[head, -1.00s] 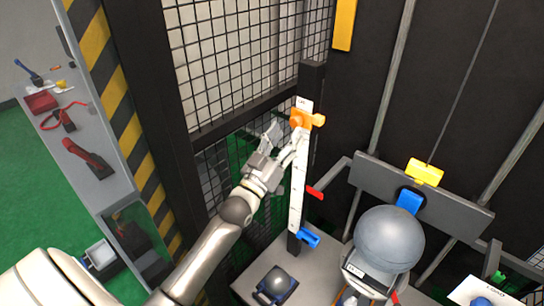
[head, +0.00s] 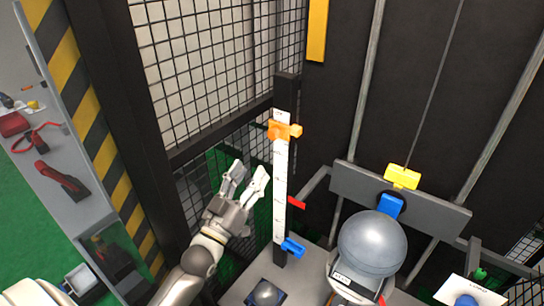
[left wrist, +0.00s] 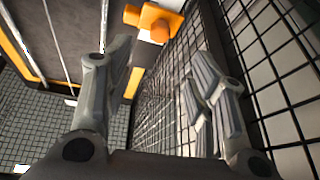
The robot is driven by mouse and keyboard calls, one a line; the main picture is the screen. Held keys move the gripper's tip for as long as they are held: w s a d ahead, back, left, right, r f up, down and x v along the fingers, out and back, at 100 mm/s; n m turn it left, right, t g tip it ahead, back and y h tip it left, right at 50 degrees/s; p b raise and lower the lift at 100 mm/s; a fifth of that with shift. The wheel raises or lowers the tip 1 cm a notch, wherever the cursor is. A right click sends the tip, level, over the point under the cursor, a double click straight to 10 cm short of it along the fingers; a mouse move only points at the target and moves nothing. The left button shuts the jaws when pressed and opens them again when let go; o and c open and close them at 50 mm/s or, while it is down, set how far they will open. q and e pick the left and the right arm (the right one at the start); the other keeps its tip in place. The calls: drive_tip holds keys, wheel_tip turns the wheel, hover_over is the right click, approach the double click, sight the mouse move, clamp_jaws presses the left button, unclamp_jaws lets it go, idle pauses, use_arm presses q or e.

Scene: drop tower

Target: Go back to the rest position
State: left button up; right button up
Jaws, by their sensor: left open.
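My left gripper (head: 247,184) is open and empty in the head view. It is left of the white upright scale (head: 280,185), apart from it, and below the orange slider (head: 284,130) near the top of the scale. In the left wrist view the two fingers (left wrist: 158,95) stand wide apart with nothing between them. The orange slider shows beyond them at the top (left wrist: 154,20). My right gripper is in neither view.
A wire mesh fence (head: 220,60) stands behind my left arm. A large grey ball (head: 372,243) sits before a grey crossbar (head: 440,205) with a yellow block (head: 402,176). A blue clamp (head: 292,247) is low on the scale. A shelf with tools (head: 62,150) is at left.

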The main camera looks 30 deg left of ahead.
use_arm(q)
drive_tip(key=s+d+f+g+b, duration=0.15)
drive_tip(key=f+g, duration=0.25)
drive_tip(key=f, duration=1.4)
drive_tip(key=s+f+g+b, duration=0.1)
drive_tip(key=s+f+g, duration=0.3)
drive_tip(key=f, duration=1.4)
drive_tip(key=s+d+f+m+g, duration=0.1)
drive_tip(key=s+d+f+g, duration=0.15)
drive_tip(key=s+f, duration=0.5)
drive_tip(key=s+d+f+m+g, duration=0.1)
drive_tip(key=s+f+g, duration=0.25)
drive_tip(key=f, duration=0.75)
drive_tip(key=s+d+f+m+g+b, duration=0.1)
drive_tip(key=s+f+g, duration=0.2)
drive_tip(key=s+f, duration=0.4)
drive_tip(key=s+d+f+m+g+b, duration=0.1)
drive_tip(key=s+f+g, duration=0.3)
drive_tip(key=s, duration=1.6)
wheel_tip(320, 180, down, 3)
drive_tip(key=shift+s+d+f, duration=0.1)
drive_tip(key=shift+s+d, duration=0.3)
drive_tip(key=shift+d, duration=0.05)
